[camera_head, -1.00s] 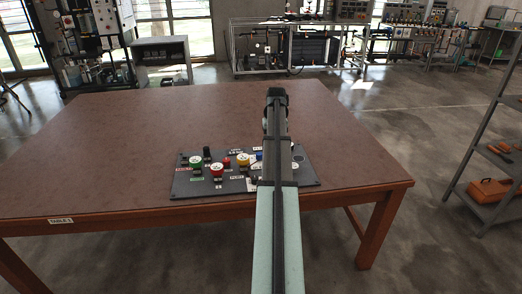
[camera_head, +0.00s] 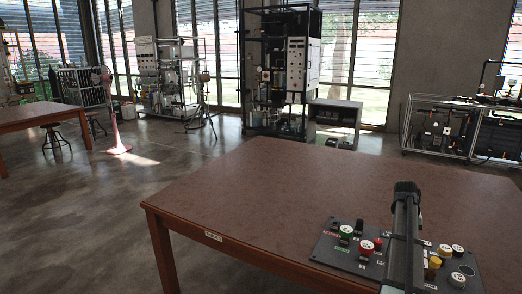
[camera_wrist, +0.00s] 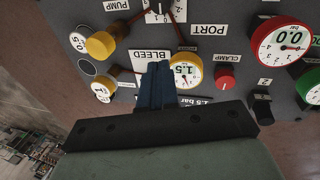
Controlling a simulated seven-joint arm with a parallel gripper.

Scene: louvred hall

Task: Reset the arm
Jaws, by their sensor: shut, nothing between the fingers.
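My gripper (camera_wrist: 158,70) is shut, with its dark blue fingers together and empty. In the wrist view the fingertips lie over the panel near the BLEED label, just left of a yellow-rimmed gauge (camera_wrist: 188,72); I cannot tell whether they touch it. In the head view my arm reaches across a dark control panel (camera_head: 328,247) on the brown table (camera_head: 250,190) and hides part of its middle. The gripper's fingers are not visible there.
The panel carries a red gauge (camera_wrist: 284,36), a red knob (camera_wrist: 226,80), a black switch (camera_wrist: 262,110) and yellow knobs (camera_wrist: 100,45). The table's left side is clear. A second table (camera_head: 38,116), a red stand (camera_head: 115,120) and equipment racks stand beyond.

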